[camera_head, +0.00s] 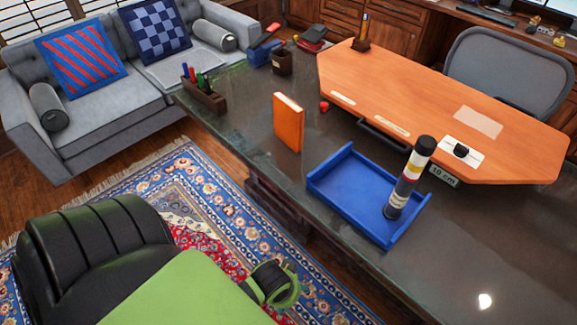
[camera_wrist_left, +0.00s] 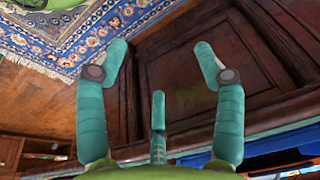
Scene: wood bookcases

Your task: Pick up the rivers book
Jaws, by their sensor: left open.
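An orange book (camera_head: 288,122) stands upright on the dark glossy desk, left of the blue tray. No title can be read on it, so I cannot tell for sure that it is the rivers book. My left gripper (camera_wrist_left: 161,55) shows in the left wrist view with its teal fingers spread wide and nothing between them. It is in front of the dark wood panelling of a piece of furniture, with the rug behind. The orange book does not show in that view. No right gripper shows in either view.
The blue tray (camera_head: 335,205) holds a standing dark cylinder (camera_head: 409,178). A pen holder (camera_head: 204,97) stands left of the book. A small red object (camera_head: 324,106) lies behind it. An orange desktop board (camera_head: 430,90) lies to the right.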

